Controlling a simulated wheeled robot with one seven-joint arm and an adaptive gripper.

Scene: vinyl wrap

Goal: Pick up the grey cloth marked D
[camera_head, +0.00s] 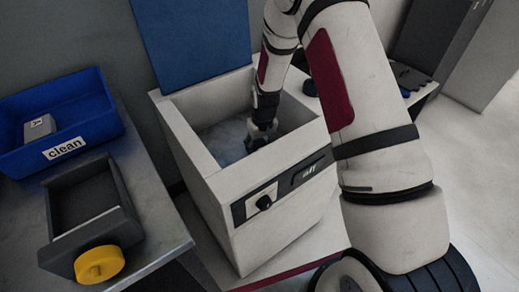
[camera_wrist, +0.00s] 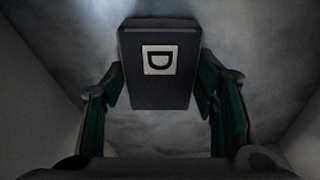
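The grey cloth marked D (camera_wrist: 160,90) is a dark, block-shaped bundle with a white label. It lies inside the white open-topped bin (camera_head: 270,205), whose pale inside fills the wrist view. My gripper (camera_head: 257,138) reaches down into the bin. In the wrist view my gripper (camera_wrist: 162,88) is open, with one finger on each side of the cloth. The fingers are close to its sides; I cannot tell whether either touches. The head view does not show the cloth clearly.
The bin's walls surround my gripper, and a blue panel (camera_head: 195,40) stands behind it. On the left table are a blue tray (camera_head: 95,135) labelled "clean", holding a grey block (camera_head: 40,128), and an empty dark tray (camera_head: 95,205) with a yellow knob (camera_head: 99,264).

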